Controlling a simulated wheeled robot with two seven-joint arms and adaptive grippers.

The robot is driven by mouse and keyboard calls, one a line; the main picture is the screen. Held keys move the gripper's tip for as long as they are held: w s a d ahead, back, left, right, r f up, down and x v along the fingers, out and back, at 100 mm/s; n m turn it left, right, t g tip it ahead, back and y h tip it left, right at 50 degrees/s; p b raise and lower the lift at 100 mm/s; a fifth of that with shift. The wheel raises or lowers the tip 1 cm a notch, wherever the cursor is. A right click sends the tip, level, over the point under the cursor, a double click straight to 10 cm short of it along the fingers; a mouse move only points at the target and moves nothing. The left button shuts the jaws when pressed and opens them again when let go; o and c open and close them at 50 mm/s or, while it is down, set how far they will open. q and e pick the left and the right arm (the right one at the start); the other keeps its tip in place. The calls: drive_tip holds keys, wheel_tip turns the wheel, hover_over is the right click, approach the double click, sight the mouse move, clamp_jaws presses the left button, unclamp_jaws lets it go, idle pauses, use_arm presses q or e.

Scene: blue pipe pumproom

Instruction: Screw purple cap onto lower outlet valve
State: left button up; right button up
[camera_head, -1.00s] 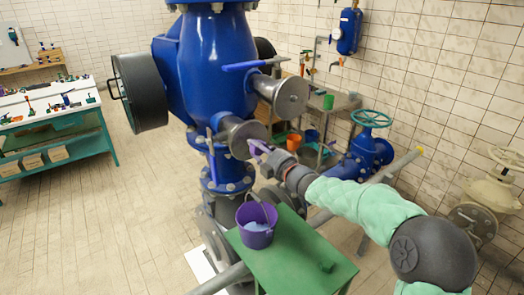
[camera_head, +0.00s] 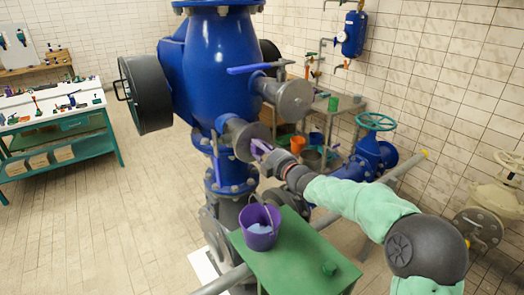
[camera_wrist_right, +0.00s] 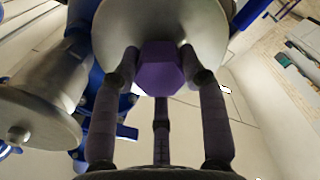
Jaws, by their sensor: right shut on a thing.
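The lower outlet valve (camera_head: 242,136) is a grey flanged stub with a round end disc on the blue pump body. My right gripper (camera_head: 262,150) is in front of that disc, its arm coming in from the right. In the right wrist view the purple cap (camera_wrist_right: 160,70) is a hexagonal block between the fingers of my right gripper (camera_wrist_right: 158,72), which is shut on it. The grey outlet disc (camera_wrist_right: 158,22) is directly behind the cap. Whether the cap touches the disc I cannot tell. My left gripper is not in view.
The upper outlet (camera_head: 292,98) sticks out above and to the right. A purple bucket (camera_head: 258,226) stands on a green table (camera_head: 300,262) below my right arm. A blue valve with a green wheel (camera_head: 374,122) is to the right. Open floor lies at left.

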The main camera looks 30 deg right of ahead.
drive_tip(key=shift+r, duration=0.15)
idle(1.0)
drive_tip(key=m+p, duration=0.2)
drive_tip(key=m, duration=0.3)
drive_tip(key=shift+r, duration=0.1)
drive_tip(key=m+p, duration=0.3)
drive_tip(key=m, duration=0.3)
drive_tip(key=shift+w, duration=0.15)
drive_tip(key=m+p, duration=0.1)
drive_tip(key=m, duration=0.2)
drive_tip(key=shift+m+p, duration=0.3)
drive_tip(key=shift+p, duration=0.05)
